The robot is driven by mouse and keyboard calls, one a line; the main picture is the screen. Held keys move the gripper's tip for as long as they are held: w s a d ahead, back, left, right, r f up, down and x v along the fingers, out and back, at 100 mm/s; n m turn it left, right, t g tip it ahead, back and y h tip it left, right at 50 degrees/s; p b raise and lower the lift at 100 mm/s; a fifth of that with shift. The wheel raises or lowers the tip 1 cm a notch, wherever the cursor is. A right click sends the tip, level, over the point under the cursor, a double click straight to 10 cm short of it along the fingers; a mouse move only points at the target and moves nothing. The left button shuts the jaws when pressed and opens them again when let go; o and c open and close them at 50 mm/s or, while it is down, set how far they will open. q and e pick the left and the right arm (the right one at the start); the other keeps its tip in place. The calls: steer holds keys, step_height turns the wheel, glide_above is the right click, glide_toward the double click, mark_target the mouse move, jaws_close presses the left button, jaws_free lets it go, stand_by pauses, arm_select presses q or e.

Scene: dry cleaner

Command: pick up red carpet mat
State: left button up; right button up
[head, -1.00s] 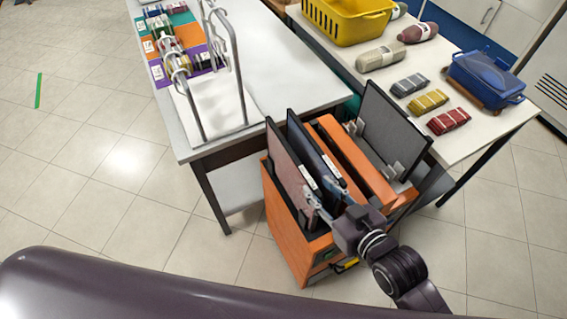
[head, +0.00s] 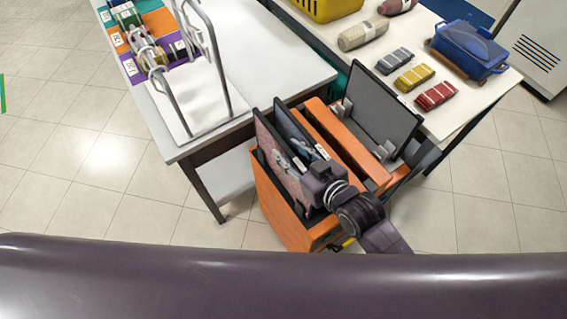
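The red carpet mat (head: 270,155) stands on edge, slightly tilted, in the leftmost slot of an orange rack (head: 262,198). Its face is muted red, and its lower right part is hidden by my gripper. A dark blue mat (head: 288,125) stands beside it on the right. My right gripper (head: 301,166) is over the rack, with its fingers at the upper right part of the red mat and close to the blue one. Whether the fingers are closed on the mat's edge is not clear. My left gripper is not in view.
Right of the mats are an orange divider (head: 345,140) and a grey panel (head: 384,108) in a black frame. A white table (head: 275,60) with a metal stand (head: 222,75) is at the left. Another table holds rolled textiles and a blue box (head: 468,50). Floor is clear around the rack.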

steer(key=shift+x, duration=1.4)
steer(key=shift+c, duration=0.7)
jaws_close()
steer(key=shift+r, duration=0.15)
